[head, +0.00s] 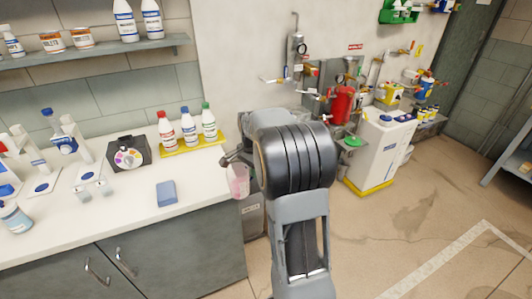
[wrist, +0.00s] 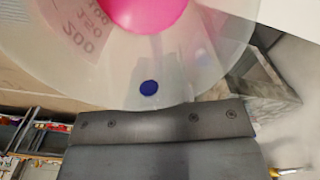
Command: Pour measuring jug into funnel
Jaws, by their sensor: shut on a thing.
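The measuring jug (head: 238,182) is small and translucent with pink liquid in it. It hangs in my gripper (head: 229,160), just beyond the counter's right end. My gripper is shut on it, and my arm hides part of the hold. In the wrist view the jug (wrist: 215,75) fills the upper part, with printed marks up to 200, a blue dot and pink liquid. A dark gripper part lies close below it. A green funnel-like piece (head: 352,141) sits by the white cabinet, right of my arm and well apart from the jug; I cannot tell surely that it is the funnel.
The counter (head: 120,213) holds a blue block (head: 166,193), a dark device (head: 128,153) and a yellow tray (head: 190,149) with three bottles. A white cabinet (head: 377,150) stands right of my arm, by wall pipes and a red vessel (head: 342,104). Floor at right is clear.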

